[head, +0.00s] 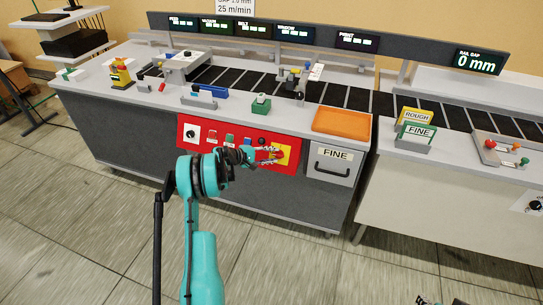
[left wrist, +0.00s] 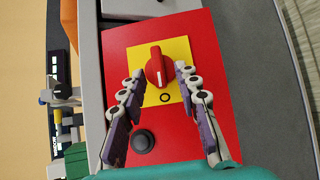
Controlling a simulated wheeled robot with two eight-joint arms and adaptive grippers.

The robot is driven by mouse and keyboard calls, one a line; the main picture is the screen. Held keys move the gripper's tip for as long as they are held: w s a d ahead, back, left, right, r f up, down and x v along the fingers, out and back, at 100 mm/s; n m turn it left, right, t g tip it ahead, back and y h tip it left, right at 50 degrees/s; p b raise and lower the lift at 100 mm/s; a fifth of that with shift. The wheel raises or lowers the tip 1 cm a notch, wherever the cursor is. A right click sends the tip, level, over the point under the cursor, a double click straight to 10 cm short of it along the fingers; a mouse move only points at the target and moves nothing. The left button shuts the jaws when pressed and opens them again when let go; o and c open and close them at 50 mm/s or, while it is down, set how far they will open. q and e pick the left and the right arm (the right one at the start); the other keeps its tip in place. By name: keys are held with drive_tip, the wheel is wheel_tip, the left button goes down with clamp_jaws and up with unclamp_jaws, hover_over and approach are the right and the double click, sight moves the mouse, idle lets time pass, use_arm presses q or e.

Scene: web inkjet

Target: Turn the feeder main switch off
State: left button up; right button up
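The feeder main switch is a red rotary knob (left wrist: 157,67) on a yellow plate (left wrist: 177,48), set in a red panel (left wrist: 118,45). In the left wrist view its grip runs nearly up and down, with a round O mark below it. In the head view the yellow plate (head: 288,150) sits at the panel's right end, and my gripper partly hides the knob. My left gripper (head: 277,157) is open at the plate; in the left wrist view its fingertips (left wrist: 160,74) lie either side of the knob's lower part. Contact cannot be told. A small dark piece (head: 424,299) at the bottom edge may be my right gripper.
A round black button (left wrist: 143,141) is near the fingers. Coloured buttons (head: 230,139) line the panel's left part. A FINE drawer (head: 331,166) is just right of the panel, with an orange tray (head: 342,123) above. The floor in front is clear.

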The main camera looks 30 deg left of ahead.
use_arm(q)
drive_tip(key=v, duration=1.2)
drive_tip(key=s+d+r+m+g+y, duration=0.15)
drive_tip(key=d+r, duration=0.25)
drive_tip(key=d, duration=0.4)
drive_tip(key=s+d+r+m+g, duration=0.1)
drive_tip(key=s+d+r+m, duration=0.15)
drive_tip(key=d+r, duration=0.4)
drive_tip(key=s+d+r+m+g+y, duration=0.1)
drive_tip(key=s+d+r+m+g, duration=0.15)
drive_tip(key=d, duration=0.65)
drive_tip(key=s+d+m+y, duration=0.2)
drive_tip(key=s+d+m, duration=0.3)
drive_tip(key=s, duration=0.5)
drive_tip(key=s+d+m+y, duration=0.2)
drive_tip(key=s+d+m, duration=0.2)
drive_tip(key=s, duration=0.7)
drive_tip(key=d, duration=0.2)
drive_tip(key=shift+d+f+m, duration=0.3)
drive_tip(key=shift+d+m, duration=0.05)
